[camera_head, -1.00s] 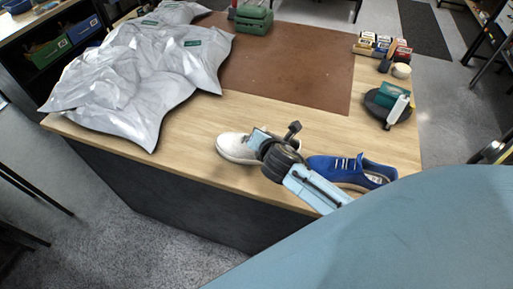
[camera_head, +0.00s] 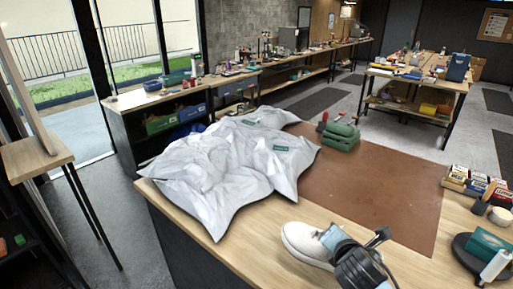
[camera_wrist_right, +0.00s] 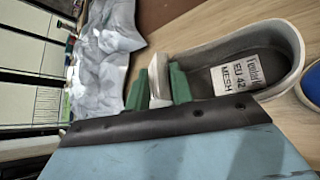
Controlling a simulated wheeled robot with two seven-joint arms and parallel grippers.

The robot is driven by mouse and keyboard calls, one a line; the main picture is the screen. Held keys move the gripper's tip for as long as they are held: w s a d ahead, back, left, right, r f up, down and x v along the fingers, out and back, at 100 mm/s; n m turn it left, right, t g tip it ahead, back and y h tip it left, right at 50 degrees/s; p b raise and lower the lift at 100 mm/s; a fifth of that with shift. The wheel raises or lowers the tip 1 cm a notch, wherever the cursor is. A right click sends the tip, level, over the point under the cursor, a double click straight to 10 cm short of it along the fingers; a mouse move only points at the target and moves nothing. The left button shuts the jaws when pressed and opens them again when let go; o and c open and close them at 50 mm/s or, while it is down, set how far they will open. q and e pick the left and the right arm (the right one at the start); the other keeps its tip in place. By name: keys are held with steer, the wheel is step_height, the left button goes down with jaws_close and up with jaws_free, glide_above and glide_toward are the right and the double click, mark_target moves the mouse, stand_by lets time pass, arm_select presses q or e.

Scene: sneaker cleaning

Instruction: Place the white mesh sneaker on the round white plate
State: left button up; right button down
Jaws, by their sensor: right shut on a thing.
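The white mesh sneaker (camera_head: 300,242) is at the front edge of the wooden table in the head view. My right gripper (camera_head: 335,240) reaches it from the lower right and covers its rear part. In the right wrist view the green fingers of my right gripper (camera_wrist_right: 164,85) are shut on part of the white sneaker (camera_wrist_right: 275,32). Its insole label reads "EU 42 MESH". I cannot tell whether the sole touches the table. I see no round white plate in either view. My left gripper is not in view.
Grey plastic bags (camera_head: 225,165) cover the table's left part. A brown mat (camera_head: 370,190) lies behind the sneaker, with a green case (camera_head: 340,137) at its far edge. Small boxes (camera_head: 470,180) and a dark round item (camera_head: 462,255) stand at right. A blue shoe (camera_wrist_right: 312,85) edges into the wrist view.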

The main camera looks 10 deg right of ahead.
steer(key=s+a+f+n+y+b, duration=0.3)
steer(key=a+f+b, duration=0.3)
steer(key=b, duration=0.9)
steer(key=s+a+y, duration=0.1)
steer(key=a, duration=0.1)
steer(key=shift+s+a+n+t, duration=0.25)
steer(key=shift+a+n+t, duration=0.05)
steer(key=shift+n, duration=0.1)
steer(key=shift+f, duration=0.1)
